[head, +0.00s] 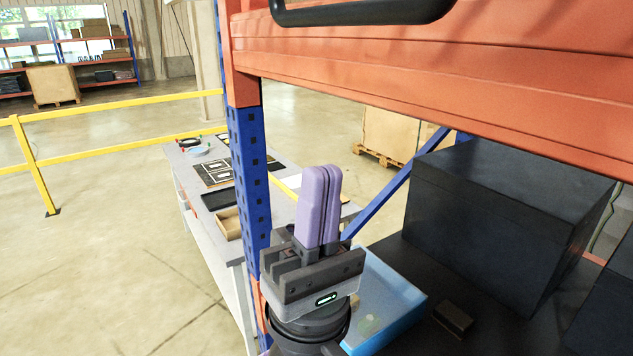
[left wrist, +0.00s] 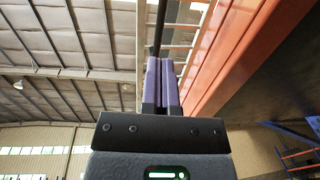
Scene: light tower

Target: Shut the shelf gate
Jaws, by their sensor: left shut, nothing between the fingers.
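The shelf's wide orange front piece (head: 430,75) crosses the top of the head view. A black rounded handle-like bar (head: 365,14) shows in front of it, cut off by the upper edge. I cannot tell for sure which part is the gate. My left gripper (head: 321,172) points up below the orange piece, its purple fingers shut together and empty. It looks apart from the orange piece and the bar. In the left wrist view the fingers (left wrist: 159,64) point up, with a dark bar (left wrist: 159,28) beyond the tips and an orange beam (left wrist: 235,50) at right.
The blue shelf post (head: 248,180) stands close left of my gripper. A large black box (head: 500,210), a blue tray (head: 395,300) and a small dark box (head: 453,318) are on the shelf. A worktable (head: 225,255) and yellow railing (head: 110,105) stand at left.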

